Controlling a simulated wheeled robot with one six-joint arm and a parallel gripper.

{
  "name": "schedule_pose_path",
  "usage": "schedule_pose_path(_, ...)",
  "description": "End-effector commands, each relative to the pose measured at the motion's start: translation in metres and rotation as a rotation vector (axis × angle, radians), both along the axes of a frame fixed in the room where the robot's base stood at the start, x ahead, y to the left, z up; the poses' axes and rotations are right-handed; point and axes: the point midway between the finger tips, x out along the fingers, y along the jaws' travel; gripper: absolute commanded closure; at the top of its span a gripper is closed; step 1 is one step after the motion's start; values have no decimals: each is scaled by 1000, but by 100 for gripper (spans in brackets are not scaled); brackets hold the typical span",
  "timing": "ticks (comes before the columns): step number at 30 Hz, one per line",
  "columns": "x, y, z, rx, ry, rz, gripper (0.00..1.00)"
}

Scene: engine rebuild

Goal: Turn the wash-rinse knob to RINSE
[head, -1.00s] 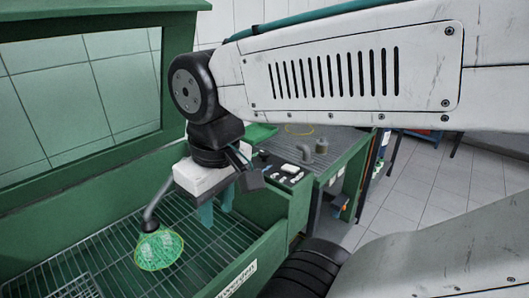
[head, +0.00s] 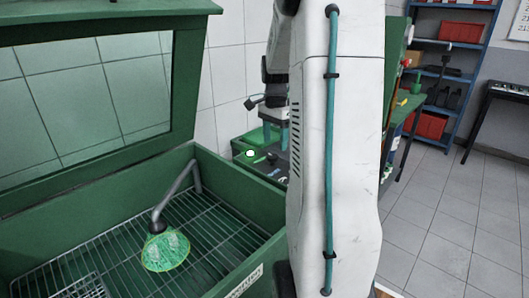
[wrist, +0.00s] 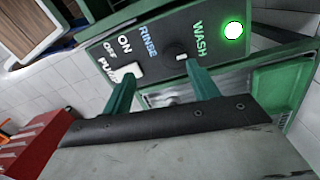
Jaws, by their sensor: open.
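The wash-rinse knob (wrist: 173,50) is a dark round knob on the black control panel (wrist: 97,52) in the wrist view, between the labels RINSE and WASH. A white mark shows on its right part in the picture. A green-ringed lamp (wrist: 234,30) glows beside WASH; it also shows in the head view (head: 250,153). My gripper (wrist: 160,70) is open and empty, its two teal fingers apart, one on either side of the knob in the picture. The left fingertip overlaps the white pump switch (wrist: 130,72); contact cannot be told. My arm hides much of the panel in the head view.
A green wash basin (head: 225,185) with a wire grate stands left, with a bent spout and a green-glowing mesh shape (head: 166,251) in it. Its raised lid (head: 185,80) stands behind. A blue shelf (head: 440,75) stands at the back right. Floor at right is clear.

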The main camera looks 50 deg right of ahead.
Motion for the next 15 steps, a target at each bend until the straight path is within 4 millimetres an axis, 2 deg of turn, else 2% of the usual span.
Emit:
schedule_pose_path(3,14,-12,13,-42,-33,-144,40)
schedule_pose_path(8,16,-13,13,-51,-38,-253,40)
schedule_pose_path(11,16,-12,5,-50,-34,-268,40)
schedule_pose_path(15,16,-12,-17,-48,-34,-266,40)
